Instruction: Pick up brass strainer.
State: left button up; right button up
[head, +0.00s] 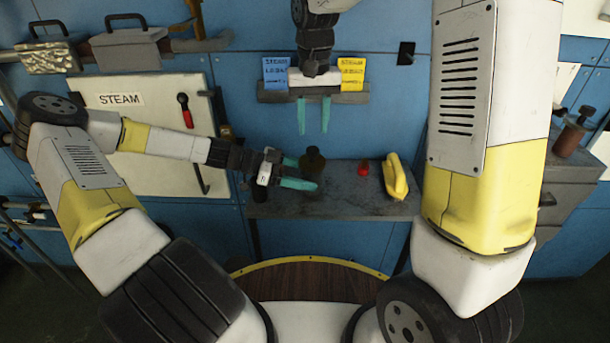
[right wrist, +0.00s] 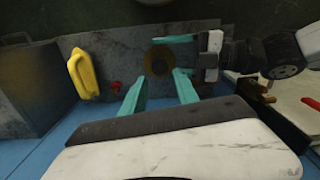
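A dark brown, narrow-necked round vessel (head: 313,160) stands upright on the grey shelf; it may be the brass strainer, but I cannot tell. In the right wrist view it shows from above as a brown ring with a dark centre (right wrist: 158,53). My left gripper (head: 308,174) is open, coming from the left, its teal fingers at either side of the vessel; I cannot tell whether they touch it. My right gripper (head: 313,117) is open and empty, pointing down above and behind the shelf; its fingers (right wrist: 158,96) show in the right wrist view.
A small red object (head: 363,168) and a yellow curved object (head: 395,178) lie on the grey shelf (head: 350,205) to the right of the vessel. A white STEAM panel (head: 150,140) is at left.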

aim_at(313, 149)
pick_arm(q)
jog(key=c, duration=1.1)
grip_shut()
pick_arm(e)
jog(key=shift+o, duration=0.8)
jog(key=o, duration=0.4)
jog(key=shift+r, duration=0.15)
jog(key=shift+c, duration=0.2)
jog(key=o, duration=0.4)
jog(key=shift+a+r+n, duration=0.15)
jog(key=shift+r+n, duration=0.3)
jog(key=shift+n, duration=0.25)
jog(key=shift+o, duration=1.2)
jog(key=shift+a+r+n, duration=0.1)
jog(key=shift+r+n, duration=0.2)
jog(key=shift+n, duration=0.4)
notch_tip(313, 149, down, 6)
jog(key=shift+f, duration=0.25)
jog(key=shift+d+f, duration=0.15)
jog(key=shift+f, duration=1.15)
jog(key=shift+d+f, duration=0.1)
jog(key=shift+f, duration=1.2)
